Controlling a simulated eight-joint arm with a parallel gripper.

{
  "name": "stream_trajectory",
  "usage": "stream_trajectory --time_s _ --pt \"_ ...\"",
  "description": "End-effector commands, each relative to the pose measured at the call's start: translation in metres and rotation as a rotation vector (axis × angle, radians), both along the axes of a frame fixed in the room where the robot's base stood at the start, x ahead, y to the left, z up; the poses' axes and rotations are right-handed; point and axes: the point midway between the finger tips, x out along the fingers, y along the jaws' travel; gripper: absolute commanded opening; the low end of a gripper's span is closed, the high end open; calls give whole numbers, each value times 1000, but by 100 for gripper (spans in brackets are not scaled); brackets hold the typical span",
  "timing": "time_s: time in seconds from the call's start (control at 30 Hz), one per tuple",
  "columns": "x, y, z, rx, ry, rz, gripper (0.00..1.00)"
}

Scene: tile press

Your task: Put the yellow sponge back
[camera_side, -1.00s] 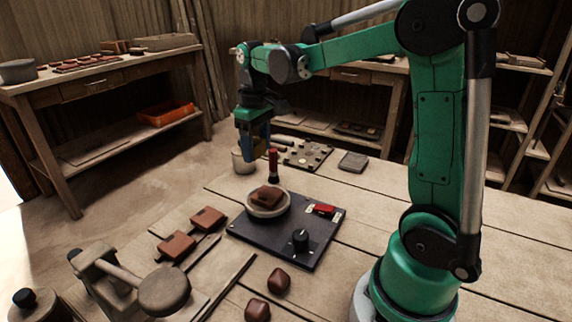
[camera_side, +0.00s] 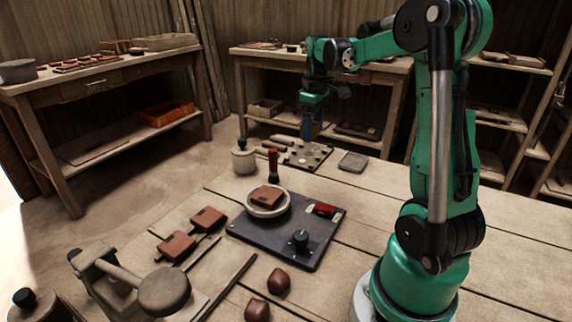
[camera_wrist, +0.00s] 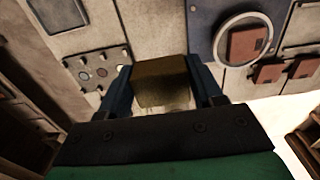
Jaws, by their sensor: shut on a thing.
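The yellow sponge (camera_wrist: 163,84) shows as a dull yellow-brown block between the two blue fingers in the wrist view. My gripper (camera_wrist: 162,88) is shut on it, with one finger on each side. In the side view my gripper (camera_side: 310,130) hangs fingers down above the back of the table, by the holed metal plate (camera_side: 308,154). The sponge is hard to make out there, largely hidden by the fingers. The plate also shows in the wrist view (camera_wrist: 92,72), left of the sponge.
A dark base (camera_side: 315,238) carries a round dish (camera_side: 285,205) with a brown tile, a red switch and a black knob. A red-handled tool (camera_side: 273,162) stands behind it. A lidded pot (camera_side: 244,158) and a grey slab (camera_side: 353,162) flank the plate. The right tabletop is mostly clear.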

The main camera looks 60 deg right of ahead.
Motion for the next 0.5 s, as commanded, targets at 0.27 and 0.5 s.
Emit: stream_trajectory --time_s 0.27,0.5 --pt "1 0 -70 0 0 0 2" --pt "1 0 -102 0 0 0 2"
